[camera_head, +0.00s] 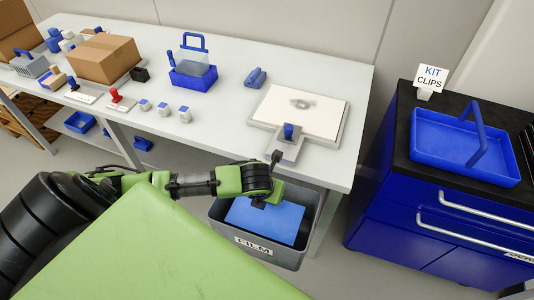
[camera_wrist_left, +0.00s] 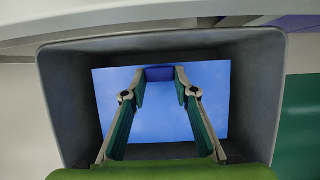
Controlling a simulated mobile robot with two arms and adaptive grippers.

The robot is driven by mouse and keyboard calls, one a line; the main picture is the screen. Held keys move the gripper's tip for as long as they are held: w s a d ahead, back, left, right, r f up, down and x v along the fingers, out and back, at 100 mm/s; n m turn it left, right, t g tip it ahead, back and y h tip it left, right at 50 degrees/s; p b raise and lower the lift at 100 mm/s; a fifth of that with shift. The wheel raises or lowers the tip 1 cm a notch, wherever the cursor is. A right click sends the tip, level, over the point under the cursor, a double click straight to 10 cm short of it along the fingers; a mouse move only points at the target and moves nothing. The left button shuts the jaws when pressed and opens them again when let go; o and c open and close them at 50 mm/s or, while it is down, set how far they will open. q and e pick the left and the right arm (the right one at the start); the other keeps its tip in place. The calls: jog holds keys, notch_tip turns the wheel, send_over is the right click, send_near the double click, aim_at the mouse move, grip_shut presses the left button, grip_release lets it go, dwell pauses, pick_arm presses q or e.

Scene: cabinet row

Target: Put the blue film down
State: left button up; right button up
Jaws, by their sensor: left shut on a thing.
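The blue film (camera_head: 266,221) is a flat blue sheet inside the mouth of the grey bin labelled FILM (camera_head: 253,248). My left gripper (camera_head: 268,200) is above the bin and shut on the film's darker blue tab. In the left wrist view the fingertips (camera_wrist_left: 160,75) close on that tab, with the blue film (camera_wrist_left: 160,112) spread below and the grey bin (camera_wrist_left: 258,90) walls around it. I cannot tell whether the film rests on the bin's floor. My right gripper is not in view.
The white table (camera_head: 225,115) runs behind the bin, with a plate (camera_head: 301,113) near its end. A blue cabinet (camera_head: 400,200) with a blue basket (camera_head: 465,147) and a KIT CLIPS sign (camera_head: 431,79) stands right. Bare floor lies between bin and cabinet.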

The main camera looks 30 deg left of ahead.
pick_arm(q)
notch_tip(320, 180, down, 3)
jog(key=shift+r+b, duration=0.1)
jog(key=shift+b, duration=0.55)
jog(key=shift+f, duration=0.4)
notch_tip(320, 180, down, 8)
jog(key=shift+s+f+b, duration=0.1)
jog(key=shift+f+b, duration=0.05)
jog(key=shift+b, duration=0.45)
jog(key=shift+f, duration=0.45)
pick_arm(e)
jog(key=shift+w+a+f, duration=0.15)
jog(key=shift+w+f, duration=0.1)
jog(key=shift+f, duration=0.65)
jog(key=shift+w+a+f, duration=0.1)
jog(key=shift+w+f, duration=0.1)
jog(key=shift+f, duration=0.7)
pick_arm(q)
jog(key=shift+f, duration=0.3)
jog(key=o, duration=0.8)
jog(key=shift+f, duration=0.1)
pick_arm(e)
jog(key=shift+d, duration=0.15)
